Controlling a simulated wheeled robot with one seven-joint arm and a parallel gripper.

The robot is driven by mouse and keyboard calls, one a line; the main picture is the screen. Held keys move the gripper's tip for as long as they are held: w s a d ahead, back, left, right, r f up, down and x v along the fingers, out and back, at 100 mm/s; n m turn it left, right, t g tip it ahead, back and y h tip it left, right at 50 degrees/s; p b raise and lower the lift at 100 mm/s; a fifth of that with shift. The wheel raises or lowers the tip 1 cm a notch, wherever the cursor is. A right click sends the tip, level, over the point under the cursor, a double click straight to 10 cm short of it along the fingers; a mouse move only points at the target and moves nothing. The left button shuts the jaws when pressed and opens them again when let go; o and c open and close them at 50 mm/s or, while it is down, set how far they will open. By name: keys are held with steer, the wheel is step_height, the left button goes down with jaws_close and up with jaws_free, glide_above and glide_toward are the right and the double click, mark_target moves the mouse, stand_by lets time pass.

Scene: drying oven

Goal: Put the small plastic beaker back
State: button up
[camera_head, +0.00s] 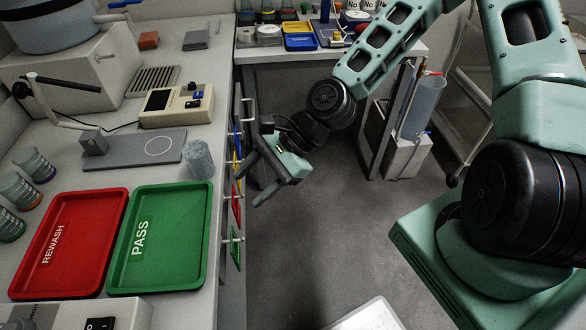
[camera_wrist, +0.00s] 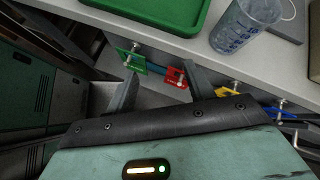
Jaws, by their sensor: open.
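A small clear plastic beaker (camera_head: 199,160) with blue-grey markings stands upright on the counter, near its right edge and just beyond the green tray. It also shows in the wrist view at the upper right (camera_wrist: 240,28). My gripper (camera_head: 250,182) is open and empty, off the counter's right edge, to the right of the beaker and apart from it. In the wrist view its two fingers (camera_wrist: 162,72) point toward the counter's edge, with nothing between them.
A green PASS tray (camera_head: 207,235) and a red REWASH tray (camera_head: 22,275) lie on the counter. Several colour-banded beakers (camera_head: 35,163) stand at far left. A grey plate device (camera_head: 125,160) and beige meter (camera_head: 178,104) sit behind. Coloured tags (camera_head: 236,205) hang along the counter front.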

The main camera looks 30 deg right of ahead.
steer(key=s+d+n+g+h, duration=0.25)
steer(key=s+n+h, duration=0.45)
steer(key=n, duration=0.4)
steer(key=s+r+n+t+h, duration=0.1)
steer(key=s+r+n, duration=0.2)
steer(key=r+n, duration=0.2)
steer(key=s+r+n+t+h, duration=0.1)
steer(key=s+r+n, duration=0.2)
steer(key=r+n, duration=0.3)
step_height(320, 180, up, 2)
steer(key=shift+s+d+r+n, duration=0.2)
steer(key=shift+s+d+n, duration=0.1)
steer(key=shift+d, duration=0.15)
